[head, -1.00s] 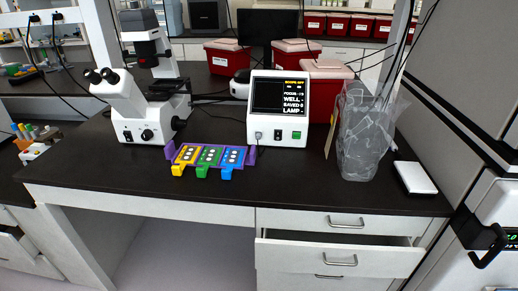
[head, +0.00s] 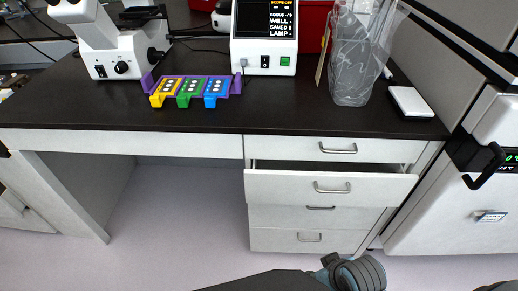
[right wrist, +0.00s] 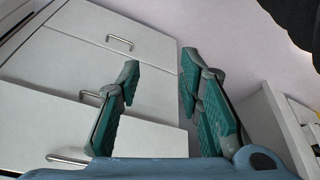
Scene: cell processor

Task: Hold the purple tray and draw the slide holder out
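The purple tray (head: 236,84) lies on the black bench top, in front of the microscope and the screen box. Its raised purple ends show at left and right. A yellow slide holder (head: 166,90), a green slide holder (head: 190,91) and a blue slide holder (head: 215,90) sit side by side in it, front ends projecting toward me. My right gripper (right wrist: 158,62) is open and empty in the right wrist view, facing the drawer fronts, away from the tray. My left gripper is not in view.
A white microscope (head: 115,52) stands behind left of the tray; a screen box (head: 264,50) stands behind right. A clear bag (head: 352,60) and a white flat box (head: 410,101) are farther right. An upper drawer (head: 330,187) stands partly open below the bench top.

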